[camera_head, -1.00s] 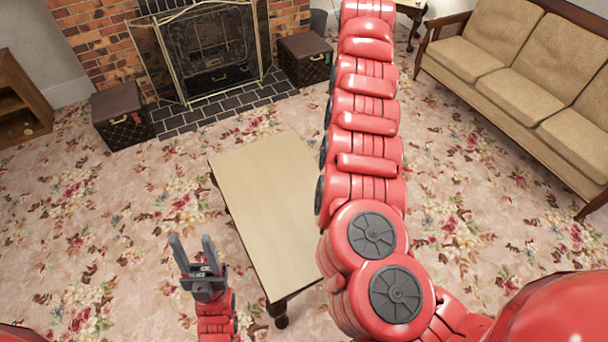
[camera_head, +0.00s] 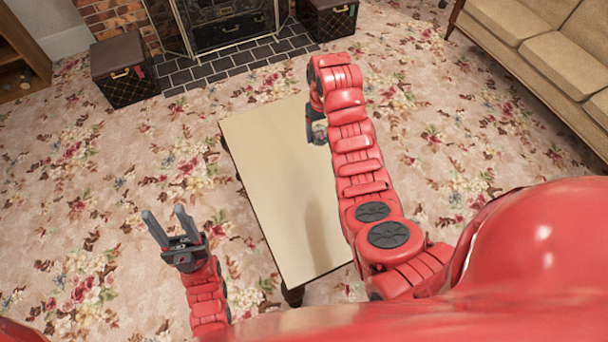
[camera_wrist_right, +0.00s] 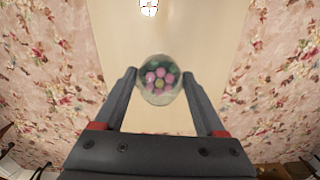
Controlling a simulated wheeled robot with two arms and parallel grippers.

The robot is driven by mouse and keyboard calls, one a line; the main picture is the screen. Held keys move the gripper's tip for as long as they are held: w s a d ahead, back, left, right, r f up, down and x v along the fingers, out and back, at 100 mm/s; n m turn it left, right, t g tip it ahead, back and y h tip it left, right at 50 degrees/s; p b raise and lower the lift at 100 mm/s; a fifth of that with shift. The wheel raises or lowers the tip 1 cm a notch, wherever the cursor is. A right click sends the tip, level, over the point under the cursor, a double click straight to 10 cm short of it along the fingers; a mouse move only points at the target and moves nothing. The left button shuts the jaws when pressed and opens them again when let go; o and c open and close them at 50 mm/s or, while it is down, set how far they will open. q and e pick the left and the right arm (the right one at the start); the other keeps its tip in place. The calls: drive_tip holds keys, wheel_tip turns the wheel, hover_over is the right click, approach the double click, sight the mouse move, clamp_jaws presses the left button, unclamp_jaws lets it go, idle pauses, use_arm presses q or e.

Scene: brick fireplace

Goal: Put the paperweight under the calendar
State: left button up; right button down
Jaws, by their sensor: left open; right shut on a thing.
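The paperweight (camera_wrist_right: 158,80) is a clear glass ball with pink and green flower shapes inside. My right gripper (camera_head: 316,128) is shut on it, with one finger at each side, above the coffee table (camera_head: 270,185). In the head view a bit of the paperweight (camera_head: 320,133) shows at the gripper. My left gripper (camera_head: 166,220) is open and empty, over the carpet left of the table. I cannot make out a calendar in either view.
A small white thing with red marks (camera_wrist_right: 148,8) is cut by the wrist view's top edge; I cannot tell what it is. The visible tabletop is otherwise bare. Two dark trunks (camera_head: 124,70) flank the fireplace (camera_head: 232,22). A sofa (camera_head: 545,45) stands at the right.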

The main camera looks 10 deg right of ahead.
drive_tip(key=shift+n, duration=0.5)
drive_tip(key=s+a+f+b, duration=0.1)
drive_tip(key=s+f, duration=0.4)
drive_tip(key=f, duration=0.1)
drive_tip(key=s+a+f+b, duration=0.2)
drive_tip(key=s+f, duration=0.3)
drive_tip(key=f, duration=0.1)
drive_tip(key=s+a+f+b, duration=0.2)
drive_tip(key=s+f, duration=0.3)
drive_tip(key=f, duration=0.2)
drive_tip(key=shift+s+a, duration=0.15)
drive_tip(key=shift+s, duration=0.2)
drive_tip(key=shift+f+b, duration=0.25)
drive_tip(key=shift+b, duration=0.25)
drive_tip(key=w+b, duration=0.1)
drive_tip(key=w, duration=0.1)
drive_tip(key=w+d+f+b, duration=0.1)
drive_tip(key=w+b, duration=0.1)
drive_tip(key=w, duration=0.1)
drive_tip(key=w+b, duration=0.2)
drive_tip(key=shift+w+d+f, duration=0.15)
drive_tip(key=shift+w, duration=0.05)
drive_tip(key=w, duration=0.3)
drive_tip(key=w+d+b, duration=0.1)
drive_tip(key=w, duration=0.2)
drive_tip(key=shift+w+d, duration=0.15)
drive_tip(key=shift+w, duration=0.05)
drive_tip(key=shift+w+d, duration=0.2)
drive_tip(key=shift+w, duration=0.5)
drive_tip(key=shift+f, duration=1.75)
